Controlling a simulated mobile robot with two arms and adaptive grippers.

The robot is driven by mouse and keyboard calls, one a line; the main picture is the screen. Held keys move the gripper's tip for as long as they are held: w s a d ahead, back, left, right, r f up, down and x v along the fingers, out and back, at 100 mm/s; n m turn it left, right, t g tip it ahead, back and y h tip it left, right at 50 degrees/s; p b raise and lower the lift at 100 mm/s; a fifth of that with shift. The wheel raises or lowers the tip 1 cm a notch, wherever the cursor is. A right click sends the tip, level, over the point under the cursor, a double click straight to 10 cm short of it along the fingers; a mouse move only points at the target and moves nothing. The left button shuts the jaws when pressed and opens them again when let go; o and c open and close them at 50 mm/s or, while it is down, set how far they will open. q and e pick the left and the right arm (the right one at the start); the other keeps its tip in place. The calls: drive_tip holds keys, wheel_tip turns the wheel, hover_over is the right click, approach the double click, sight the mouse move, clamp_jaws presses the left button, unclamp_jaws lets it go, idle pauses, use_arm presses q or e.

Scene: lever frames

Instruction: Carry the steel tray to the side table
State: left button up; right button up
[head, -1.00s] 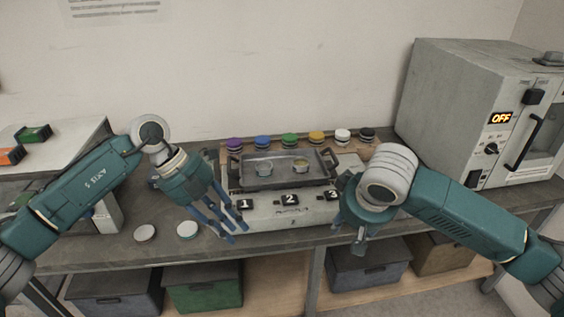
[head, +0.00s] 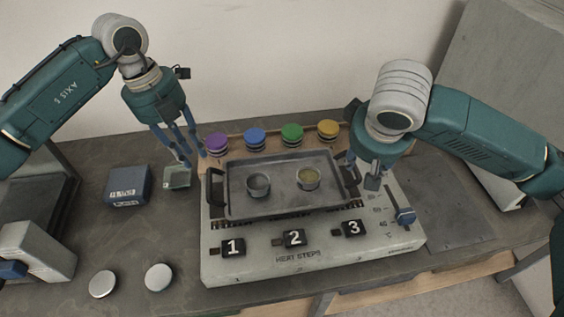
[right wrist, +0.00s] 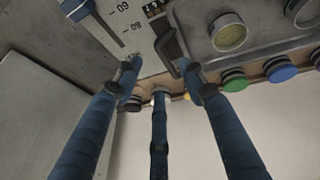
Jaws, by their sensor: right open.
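The steel tray (head: 285,205) lies on the heating unit (head: 300,262) and carries a grey cup (head: 258,185) and a cup with yellowish contents (head: 308,178). It has a dark left handle (head: 213,187) and right handle (head: 352,176). My left gripper (head: 188,158) is open and empty, above and behind the left handle, apart from it. My right gripper (head: 370,180) is open beside the right handle. In the right wrist view the handle (right wrist: 169,45) shows near the fingertips of this gripper (right wrist: 158,80); contact cannot be told. I cannot make out a side table.
Coloured round pots (head: 255,138) line the back. Two pale discs (head: 158,277) lie at front left. A blue lever (head: 404,216) is on the unit's right. A large grey cabinet (head: 510,85) stands at right.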

sight(208, 179)
use_arm(q)
drive_tip(key=shift+s+r, duration=0.15)
drive_tip(key=shift+s, duration=0.1)
use_arm(e)
drive_tip(key=shift+s+r, duration=0.15)
drive_tip(key=shift+s, duration=0.05)
use_arm(q)
drive_tip(key=f, duration=0.3)
drive_tip(key=d+f, duration=0.1)
drive_tip(key=f, duration=0.3)
drive_tip(key=d+f, duration=0.1)
drive_tip(key=f, duration=0.2)
drive_tip(key=shift+w+f, duration=0.25)
drive_tip(key=shift+f, duration=0.1)
use_arm(e)
drive_tip(key=x, duration=1.1)
use_arm(q)
clamp_jaws()
use_arm(e)
drive_tip(key=c, duration=0.8)
clamp_jaws()
use_arm(q)
drive_tip(key=shift+r, duration=0.1)
use_arm(e)
drive_tip(key=shift+r, duration=0.1)
